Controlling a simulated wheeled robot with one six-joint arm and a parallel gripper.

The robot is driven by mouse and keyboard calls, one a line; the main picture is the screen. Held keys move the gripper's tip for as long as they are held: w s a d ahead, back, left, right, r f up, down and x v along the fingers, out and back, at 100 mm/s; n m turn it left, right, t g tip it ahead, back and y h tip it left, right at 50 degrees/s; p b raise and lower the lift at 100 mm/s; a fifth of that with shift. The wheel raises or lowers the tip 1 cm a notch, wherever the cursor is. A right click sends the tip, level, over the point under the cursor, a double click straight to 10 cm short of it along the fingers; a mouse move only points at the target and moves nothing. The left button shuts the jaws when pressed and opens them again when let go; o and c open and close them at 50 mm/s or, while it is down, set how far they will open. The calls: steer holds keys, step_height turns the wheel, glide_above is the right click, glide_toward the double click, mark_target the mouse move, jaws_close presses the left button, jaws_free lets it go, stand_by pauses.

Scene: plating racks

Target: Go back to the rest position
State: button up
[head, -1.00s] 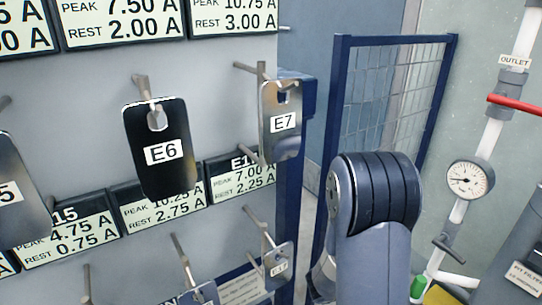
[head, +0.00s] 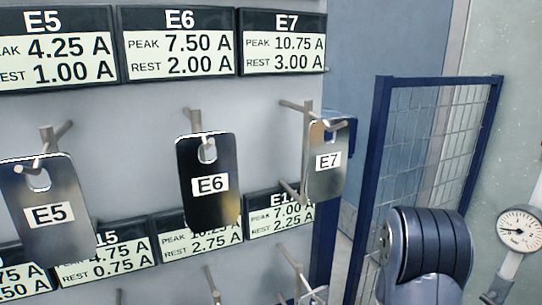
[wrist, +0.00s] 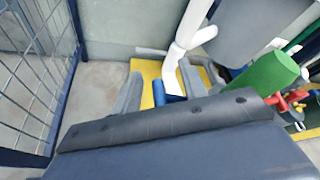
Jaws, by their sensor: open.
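My gripper shows in the wrist view (wrist: 160,88), its two grey fingers apart with nothing held between them. Behind the fingers are a yellow patch on the floor, a white pipe (wrist: 190,30) and a blue fitting. In the head view only a dark rounded link of my arm shows at the lower right; the gripper itself is out of that view. The rack (head: 90,120) stands to the left of the arm, with plates E5 (head: 60,230), E6 (head: 222,209) and E7 (head: 321,184) hanging on its pegs.
A blue-framed mesh fence (head: 437,125) stands behind the arm, and a round gauge (head: 521,231) is at the right. In the wrist view, mesh (wrist: 30,70) is at the left and a green cylinder (wrist: 272,72) at the right. Display panels (head: 180,40) line the rack.

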steer(key=s+a+r+m+t+p, duration=0.1)
steer(key=s+a+r+p, duration=0.1)
steer(key=a+r, duration=0.35)
steer(key=w+d+f+n+g+b, duration=0.1)
steer(key=w+d+f, duration=0.1)
steer(key=d+f, duration=0.3)
steer(key=shift+d+f+n+b, duration=0.2)
steer(key=shift+f+n+b, duration=0.2)
steer(key=shift+f, duration=0.1)
stand_by(0.4)
